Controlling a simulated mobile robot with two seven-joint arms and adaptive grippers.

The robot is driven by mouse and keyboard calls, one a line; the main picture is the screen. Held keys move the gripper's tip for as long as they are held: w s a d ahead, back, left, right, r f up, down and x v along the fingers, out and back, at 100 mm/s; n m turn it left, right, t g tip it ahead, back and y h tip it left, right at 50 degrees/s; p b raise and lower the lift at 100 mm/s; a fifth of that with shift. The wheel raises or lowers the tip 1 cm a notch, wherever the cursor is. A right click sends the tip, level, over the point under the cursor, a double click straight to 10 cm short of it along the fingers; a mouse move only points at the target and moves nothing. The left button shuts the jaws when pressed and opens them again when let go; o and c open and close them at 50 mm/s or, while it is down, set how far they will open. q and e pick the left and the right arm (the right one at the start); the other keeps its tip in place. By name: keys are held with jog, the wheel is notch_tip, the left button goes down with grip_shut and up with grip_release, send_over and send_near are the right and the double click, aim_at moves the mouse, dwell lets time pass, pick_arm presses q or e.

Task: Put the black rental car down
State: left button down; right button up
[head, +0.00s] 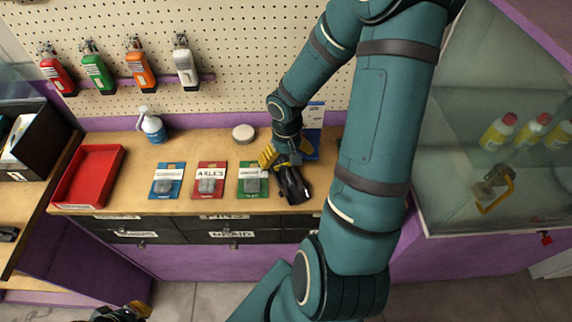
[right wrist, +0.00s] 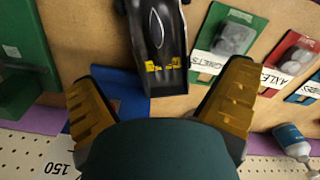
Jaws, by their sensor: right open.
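The black rental car (head: 294,186) lies on the wooden counter near its front edge, just right of the green magnets packet (head: 251,180). In the right wrist view the car (right wrist: 158,45) shows a white outline mark and yellow patches at its near end. My right gripper (head: 285,156) is open at the car's back end. In the right wrist view its yellow fingers (right wrist: 160,100) stand wide apart on either side, with clear gaps to the car. A dark and yellow part at the bottom left, likely my left gripper (head: 122,312), is cut off by the frame edge.
Red axles (head: 209,181) and blue (head: 167,181) packets lie left of the green one. A red tray (head: 88,177), a spray bottle (head: 152,126) and a round white puck (head: 243,133) are on the counter. A glass case (head: 480,120) stands at the right.

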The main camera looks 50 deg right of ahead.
notch_tip(320, 180, up, 4)
jog(key=shift+r+p, duration=0.1)
jog(key=shift+p, duration=0.2)
jog(key=shift+r, duration=0.15)
jog(key=shift+c, duration=1.1)
notch_tip(320, 180, up, 4)
jog(key=m+g+p, duration=0.1)
jog(key=m, duration=1.7)
send_over(288, 172)
notch_tip(288, 172, down, 9)
jog(key=shift+a+r+b, duration=0.15)
jog(key=shift+r+b, duration=0.05)
jog(key=shift+b, duration=0.2)
jog(key=shift+f, duration=2.8)
jog(key=c, duration=1.4)
